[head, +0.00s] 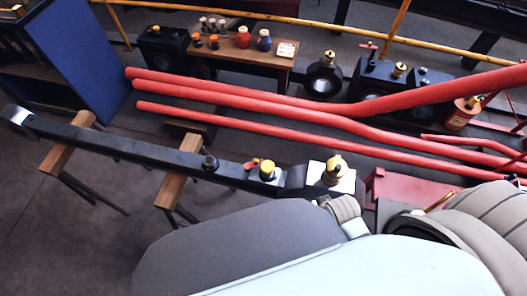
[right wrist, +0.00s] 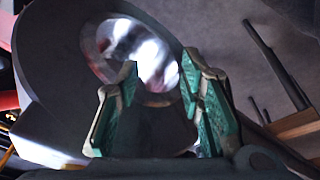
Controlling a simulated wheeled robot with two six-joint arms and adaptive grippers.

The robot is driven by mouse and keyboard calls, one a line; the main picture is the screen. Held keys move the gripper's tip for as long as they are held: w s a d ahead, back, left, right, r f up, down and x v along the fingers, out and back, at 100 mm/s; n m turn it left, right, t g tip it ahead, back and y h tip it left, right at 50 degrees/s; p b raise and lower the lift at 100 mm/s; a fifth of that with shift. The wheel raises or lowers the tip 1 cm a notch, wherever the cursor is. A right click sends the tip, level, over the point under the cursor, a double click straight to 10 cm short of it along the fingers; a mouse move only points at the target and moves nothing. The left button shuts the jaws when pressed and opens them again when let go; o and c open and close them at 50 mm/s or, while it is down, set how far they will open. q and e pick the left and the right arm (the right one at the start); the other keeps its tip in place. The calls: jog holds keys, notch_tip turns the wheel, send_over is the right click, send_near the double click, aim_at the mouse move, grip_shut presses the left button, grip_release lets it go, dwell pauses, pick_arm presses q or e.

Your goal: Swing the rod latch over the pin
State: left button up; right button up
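A long black rod (head: 130,148) lies across two wooden trestles. Near its right end, a small red lever piece (head: 252,164), possibly the latch, sits beside a yellow-topped fitting (head: 267,170). A dark knob-like post (head: 210,163) stands further left. I cannot tell which of these is the pin. A brass cup (head: 334,170) tops the rod's bright right end block. In the right wrist view, my right gripper (right wrist: 160,105) has its green-padded fingers apart with nothing visibly between them. A large round dark part with a shiny bore (right wrist: 140,52) is behind them. My left gripper is out of view.
Several red pipes (head: 250,103) run just behind the rod. A small table (head: 240,52) with jars and a blue panel (head: 90,45) stand further back. A trestle (head: 178,180) supports the rod's middle. Open floor lies at lower left.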

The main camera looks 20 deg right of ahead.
jog(key=w+r, duration=0.1)
jog(key=r, duration=0.2)
jog(key=w+a+r+p, duration=0.1)
jog(key=w+r, duration=0.1)
jog(key=r, duration=0.2)
jog(key=w+a+r+p, duration=0.1)
jog(key=w+r, duration=0.1)
jog(key=r, duration=0.2)
notch_tip(320, 180, up, 6)
jog(key=r+n+g+y, duration=0.1)
jog(key=n+g, duration=0.2)
jog(key=n, duration=0.1)
send_over(256, 160)
notch_tip(256, 160, down, 14)
jog(key=b, duration=0.4)
jog(key=shift+f+b, duration=0.1)
jog(key=shift+b, duration=0.25)
